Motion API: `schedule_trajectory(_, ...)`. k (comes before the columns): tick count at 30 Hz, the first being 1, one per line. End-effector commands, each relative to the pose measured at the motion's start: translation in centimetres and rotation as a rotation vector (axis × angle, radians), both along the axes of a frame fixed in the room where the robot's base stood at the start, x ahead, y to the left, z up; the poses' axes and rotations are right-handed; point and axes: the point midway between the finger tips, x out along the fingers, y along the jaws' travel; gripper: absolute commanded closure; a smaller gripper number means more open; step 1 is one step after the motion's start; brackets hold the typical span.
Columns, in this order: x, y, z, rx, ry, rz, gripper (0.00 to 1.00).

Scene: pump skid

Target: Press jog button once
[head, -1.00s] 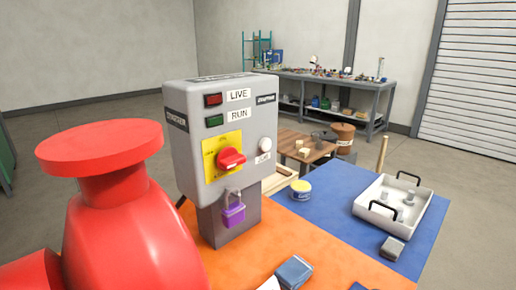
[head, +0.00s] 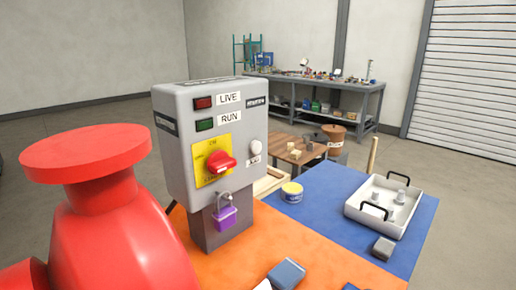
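The grey control box (head: 212,142) stands on a post on the orange surface. Its jog button, a round white button (head: 255,147), is at the right of the front face, above a small label (head: 254,161) too blurred to read surely. A red rotary switch (head: 220,162) sits on a yellow plate (head: 206,179). A purple padlock (head: 225,218) hangs below it. The LIVE lamp (head: 204,103) is dark red and the RUN lamp (head: 205,124) is dark green. My gripper is not in view.
A large red flanged pipe (head: 110,230) fills the left foreground. A grey block (head: 384,248) lies in front of the tray. A workbench (head: 315,92) stands behind.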

Motion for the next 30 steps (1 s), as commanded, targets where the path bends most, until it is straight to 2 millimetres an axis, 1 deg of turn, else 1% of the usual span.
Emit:
schedule_trajectory(1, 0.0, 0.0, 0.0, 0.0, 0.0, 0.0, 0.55)
schedule_trajectory(2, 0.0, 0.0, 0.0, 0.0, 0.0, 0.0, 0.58)
schedule_trajectory(15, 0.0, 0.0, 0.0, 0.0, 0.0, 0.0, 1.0)
schedule_trajectory(30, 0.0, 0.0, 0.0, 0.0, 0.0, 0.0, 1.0)
